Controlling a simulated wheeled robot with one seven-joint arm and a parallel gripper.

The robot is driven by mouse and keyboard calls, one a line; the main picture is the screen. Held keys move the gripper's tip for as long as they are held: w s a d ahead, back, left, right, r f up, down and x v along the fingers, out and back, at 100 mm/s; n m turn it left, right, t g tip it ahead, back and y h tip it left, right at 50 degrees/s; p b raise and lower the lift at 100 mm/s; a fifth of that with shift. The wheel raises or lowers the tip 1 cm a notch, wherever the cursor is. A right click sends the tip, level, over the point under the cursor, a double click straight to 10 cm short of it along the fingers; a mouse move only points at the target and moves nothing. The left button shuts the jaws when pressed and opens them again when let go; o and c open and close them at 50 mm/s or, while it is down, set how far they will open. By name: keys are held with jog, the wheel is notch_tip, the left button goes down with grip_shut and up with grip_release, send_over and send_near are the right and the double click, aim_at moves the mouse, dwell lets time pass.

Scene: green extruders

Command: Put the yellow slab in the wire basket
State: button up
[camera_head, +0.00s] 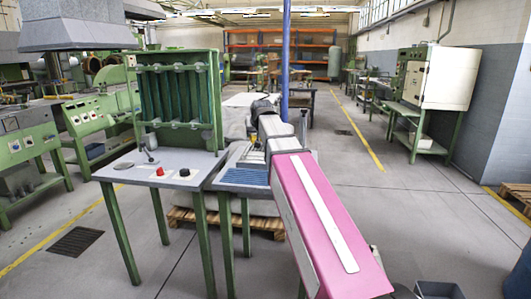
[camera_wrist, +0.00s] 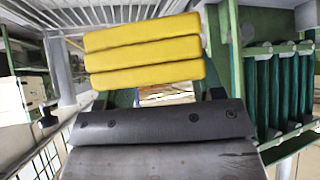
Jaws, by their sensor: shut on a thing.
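The yellow slab (camera_wrist: 146,50) is a bright block with grooves along its length, large and close in the wrist view. My gripper (camera_wrist: 160,88) is shut on it; the contact between the fingers and slab is mostly hidden. In the head view my gripper (camera_head: 255,146) is over the grey side table, largely covered by my arm, and only a speck of yellow shows there. Thin dark wires (camera_wrist: 42,160) at the lower left of the wrist view may belong to the wire basket, but I cannot tell for certain.
A green workbench (camera_head: 160,168) with a tall ribbed frame, a red knob and a black knob stands left of my arm. A blue slatted surface (camera_head: 245,177) lies on the side table. A pallet (camera_head: 225,221) is below.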

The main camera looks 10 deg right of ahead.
jog(key=w+d+f, duration=0.2)
jog(key=w, duration=0.1)
jog(key=w+d+f, duration=0.2)
jog(key=w, duration=0.1)
jog(key=w+d+f, duration=0.2)
jog(key=w, duration=0.1)
jog(key=shift+d+f, duration=0.15)
jog(key=shift+f, duration=0.05)
jog(key=shift+d+f, duration=0.1)
jog(key=shift+f, duration=2)
jog(key=shift+f, duration=0.1)
jog(key=o, duration=1.2)
jog(key=shift+c, duration=0.2)
jog(key=v, duration=1.2)
